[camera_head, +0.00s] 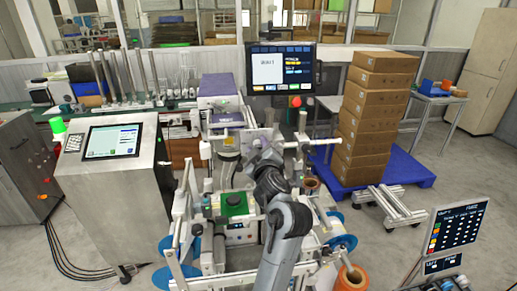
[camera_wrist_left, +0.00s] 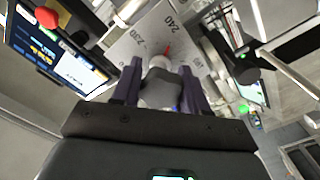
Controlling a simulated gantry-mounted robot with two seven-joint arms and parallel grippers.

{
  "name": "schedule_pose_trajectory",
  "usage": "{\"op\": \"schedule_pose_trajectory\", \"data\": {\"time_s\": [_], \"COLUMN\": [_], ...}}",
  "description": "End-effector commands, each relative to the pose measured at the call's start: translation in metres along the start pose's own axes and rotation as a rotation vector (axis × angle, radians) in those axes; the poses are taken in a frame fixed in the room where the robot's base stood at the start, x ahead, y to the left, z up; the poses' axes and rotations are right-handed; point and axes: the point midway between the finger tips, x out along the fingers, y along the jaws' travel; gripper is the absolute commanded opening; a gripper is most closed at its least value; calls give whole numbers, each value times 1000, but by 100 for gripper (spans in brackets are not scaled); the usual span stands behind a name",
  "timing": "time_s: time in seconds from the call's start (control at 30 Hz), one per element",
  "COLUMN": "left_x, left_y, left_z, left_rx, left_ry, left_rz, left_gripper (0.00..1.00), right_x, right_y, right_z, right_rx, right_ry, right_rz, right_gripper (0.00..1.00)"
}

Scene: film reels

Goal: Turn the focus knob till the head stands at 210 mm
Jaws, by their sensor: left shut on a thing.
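My left gripper (camera_head: 262,148) reaches up over the middle of the machine. In the left wrist view its two dark fingers (camera_wrist_left: 158,88) are shut on the grey focus knob (camera_wrist_left: 160,68), one on each side. Behind the knob is a pale scale plate (camera_wrist_left: 122,46) with the marks 230 and 240 readable; other marks are partly hidden. A short red pointer (camera_wrist_left: 167,49) stands just above the knob, between those two marks and closer to 240. In the head view the arm and gripper hide most of the knob. My right gripper is not seen.
A monitor (camera_head: 282,69) stands behind the machine, with a red button (camera_head: 296,102) below it. A steel console with a screen (camera_head: 112,141) is at left. Stacked brown boxes (camera_head: 372,110) stand on a blue pallet (camera_head: 400,168) at right. An orange reel (camera_head: 351,279) is at lower right.

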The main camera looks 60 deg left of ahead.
Motion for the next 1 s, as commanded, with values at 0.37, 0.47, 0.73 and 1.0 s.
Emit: {"op": "schedule_pose_trajectory", "data": {"time_s": [0.37, 0.47, 0.73, 1.0], "left_x": [0, 0, 0, -1], "left_y": [-2, -2, -2, -2], "left_z": [1, 1, 1, 0], "left_rx": [-124, -199, -447, -706], "left_ry": [0, 0, 2, 6], "left_rz": [-1, 0, 2, 6], "left_gripper": [13, 13, 13, 13], "right_x": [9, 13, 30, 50], "right_y": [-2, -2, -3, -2], "right_z": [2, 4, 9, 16], "right_rx": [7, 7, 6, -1], "right_ry": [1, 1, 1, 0], "right_rz": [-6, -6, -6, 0], "right_gripper": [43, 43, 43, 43]}}
